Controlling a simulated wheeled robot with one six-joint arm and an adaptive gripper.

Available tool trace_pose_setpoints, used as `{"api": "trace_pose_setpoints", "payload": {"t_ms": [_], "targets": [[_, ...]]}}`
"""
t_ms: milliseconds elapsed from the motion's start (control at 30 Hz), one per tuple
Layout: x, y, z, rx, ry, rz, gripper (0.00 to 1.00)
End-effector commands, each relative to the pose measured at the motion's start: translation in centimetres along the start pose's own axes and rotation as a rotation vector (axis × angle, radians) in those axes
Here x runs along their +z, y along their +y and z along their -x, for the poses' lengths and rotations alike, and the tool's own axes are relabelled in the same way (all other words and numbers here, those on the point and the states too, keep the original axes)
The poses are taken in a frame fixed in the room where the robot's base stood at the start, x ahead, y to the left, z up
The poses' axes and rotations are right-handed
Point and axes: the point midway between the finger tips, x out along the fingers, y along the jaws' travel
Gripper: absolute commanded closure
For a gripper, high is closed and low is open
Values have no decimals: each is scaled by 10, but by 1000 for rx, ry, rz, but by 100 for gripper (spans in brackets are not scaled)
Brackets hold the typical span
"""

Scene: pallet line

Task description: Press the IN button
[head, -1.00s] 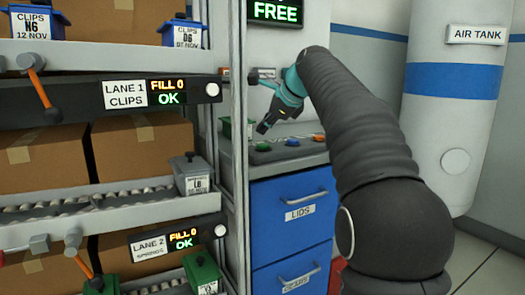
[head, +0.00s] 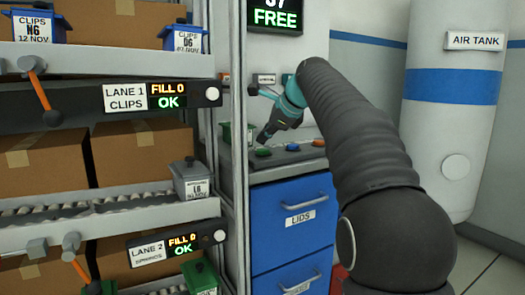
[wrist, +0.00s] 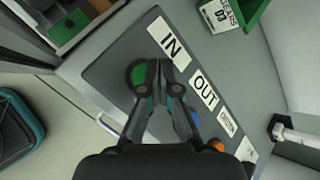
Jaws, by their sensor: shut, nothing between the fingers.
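The IN label (wrist: 167,42) is on a grey panel, close to a round green button (wrist: 138,75) in the wrist view. My gripper (wrist: 160,68) is shut and empty. Its fingertips overlap the right edge of the green button in that view. In the head view my gripper (head: 263,138) is just above the green button (head: 263,152). I cannot tell whether it touches. The OUT label (wrist: 204,90) is beside a blue button (wrist: 195,120), partly hidden by a finger. An orange button (wrist: 217,145) is farther along.
The panel sits on a blue drawer cabinet (head: 293,219). Shelving with cartons (head: 144,152) and small bins stands close on the left. A green bin (wrist: 236,24) is beyond the panel. A white air tank (head: 453,115) stands on the right.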

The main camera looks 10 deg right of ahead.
Motion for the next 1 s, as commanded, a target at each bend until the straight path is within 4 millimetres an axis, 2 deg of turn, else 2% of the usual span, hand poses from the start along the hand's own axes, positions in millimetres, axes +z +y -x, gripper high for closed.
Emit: {"api": "trace_pose_setpoints", "payload": {"t_ms": [1000], "targets": [[-4, 4, -6, 0, 0, 0, 100]]}}
